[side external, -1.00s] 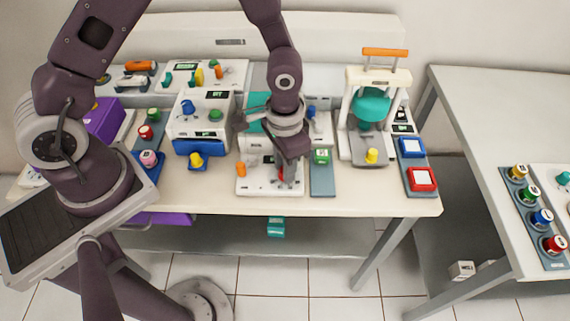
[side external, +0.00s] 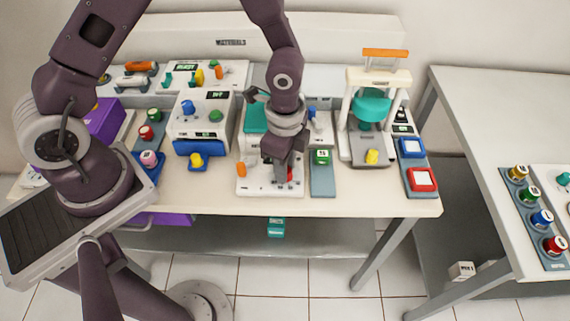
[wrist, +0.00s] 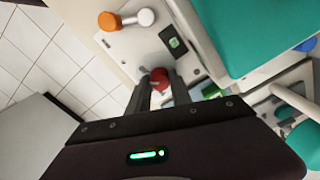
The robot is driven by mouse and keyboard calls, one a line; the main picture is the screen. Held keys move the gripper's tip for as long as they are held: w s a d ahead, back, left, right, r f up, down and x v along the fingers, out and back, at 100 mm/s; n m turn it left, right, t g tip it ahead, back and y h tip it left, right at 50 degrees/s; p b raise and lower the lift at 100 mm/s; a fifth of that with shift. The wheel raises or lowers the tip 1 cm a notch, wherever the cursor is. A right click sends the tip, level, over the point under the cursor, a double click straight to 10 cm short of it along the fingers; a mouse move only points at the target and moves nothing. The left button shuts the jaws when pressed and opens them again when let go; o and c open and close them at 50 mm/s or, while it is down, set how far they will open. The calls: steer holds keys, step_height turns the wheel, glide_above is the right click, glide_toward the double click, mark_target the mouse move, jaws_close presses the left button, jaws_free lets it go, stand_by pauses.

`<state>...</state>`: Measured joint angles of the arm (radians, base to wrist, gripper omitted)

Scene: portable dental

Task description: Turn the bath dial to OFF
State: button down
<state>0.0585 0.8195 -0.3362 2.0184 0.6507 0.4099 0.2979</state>
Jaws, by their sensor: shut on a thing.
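My gripper (side external: 283,176) points down over the white control panel (side external: 255,186) at the front edge of the bench. In the wrist view its two fingers (wrist: 160,80) are shut on a red dial (wrist: 161,86), one on each side. The fingers hide part of the dial, and its pointer direction cannot be made out. In the side view only a little of the red dial (side external: 290,174) shows beside the fingers. A small dark display with green lettering (wrist: 174,43) is on the panel near the dial. Its text is too small to read.
An orange-ended lever (wrist: 109,21) stands on the same panel. A grey pad with a green button (side external: 322,157) is close on the right, and a blue dish with a yellow knob (side external: 196,161) is to the left. A teal-topped box (side external: 255,118) stands behind. Floor lies beyond the front edge.

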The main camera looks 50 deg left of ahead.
steer(key=shift+w+m, duration=0.1)
steer(key=shift+m, duration=2)
steer(key=c, duration=1.2)
jaws_free()
steer(key=shift+o, duration=0.2)
step_height(320, 180, up, 7)
steer(key=shift+r, duration=0.1)
